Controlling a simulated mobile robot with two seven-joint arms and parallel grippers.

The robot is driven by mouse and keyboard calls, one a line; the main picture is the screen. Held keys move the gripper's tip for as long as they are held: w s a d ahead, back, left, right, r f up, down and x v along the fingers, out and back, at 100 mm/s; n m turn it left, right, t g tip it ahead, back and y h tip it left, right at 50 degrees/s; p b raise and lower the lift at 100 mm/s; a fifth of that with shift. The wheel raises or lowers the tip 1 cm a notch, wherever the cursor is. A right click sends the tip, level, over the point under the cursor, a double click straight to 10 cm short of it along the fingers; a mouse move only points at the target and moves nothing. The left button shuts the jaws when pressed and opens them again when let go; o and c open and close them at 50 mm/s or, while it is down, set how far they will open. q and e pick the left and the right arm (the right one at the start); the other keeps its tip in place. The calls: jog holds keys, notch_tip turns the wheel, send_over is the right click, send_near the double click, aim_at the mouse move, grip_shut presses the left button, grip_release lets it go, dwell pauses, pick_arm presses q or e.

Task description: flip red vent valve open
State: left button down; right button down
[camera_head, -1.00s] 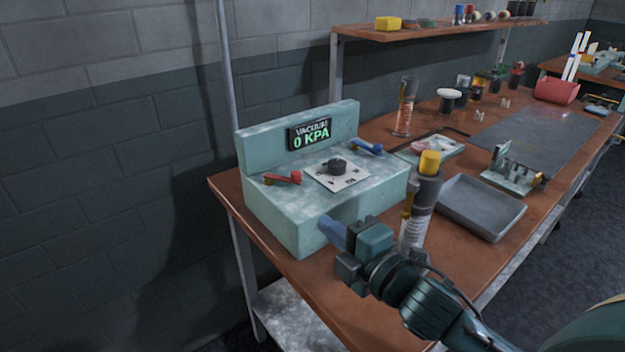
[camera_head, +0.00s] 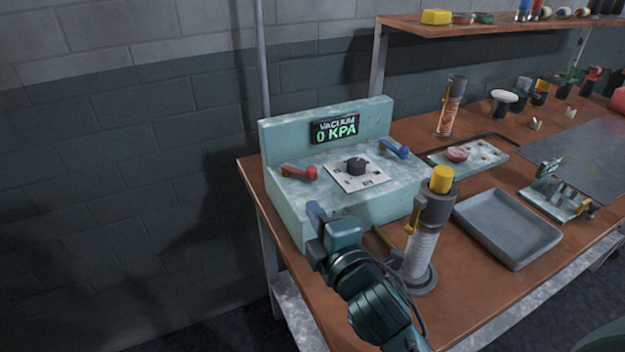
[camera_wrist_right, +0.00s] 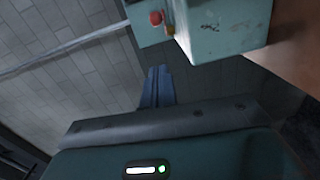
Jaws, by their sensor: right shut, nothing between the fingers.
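The red vent valve (camera_head: 300,172) is a small red lever on the left of the pale green vacuum box's top (camera_head: 330,203). Its red knob is at the right end and its handle points left. It also shows as a red knob in the right wrist view (camera_wrist_right: 156,18), at the edge of the box (camera_wrist_right: 225,25). My right gripper (camera_head: 315,212) has blue fingers and is in front of the box, below and apart from the red valve. In the right wrist view its fingers (camera_wrist_right: 157,85) are together and empty. My left gripper is not in view.
A torch cylinder with a yellow top (camera_head: 440,180) stands close right of my gripper. A grey tray (camera_head: 508,228) lies further right.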

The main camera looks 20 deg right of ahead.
aim_at(312, 198)
jog(key=w, duration=0.6)
jog(key=shift+a, duration=0.4)
jog(key=w, duration=0.1)
jog(key=d, duration=0.1)
jog(key=w+d+p, duration=0.1)
jog(key=shift+w+f, duration=0.25)
jog(key=shift+w, duration=0.1)
jog(key=shift+w+d, duration=0.2)
jog(key=shift+w, duration=0.15)
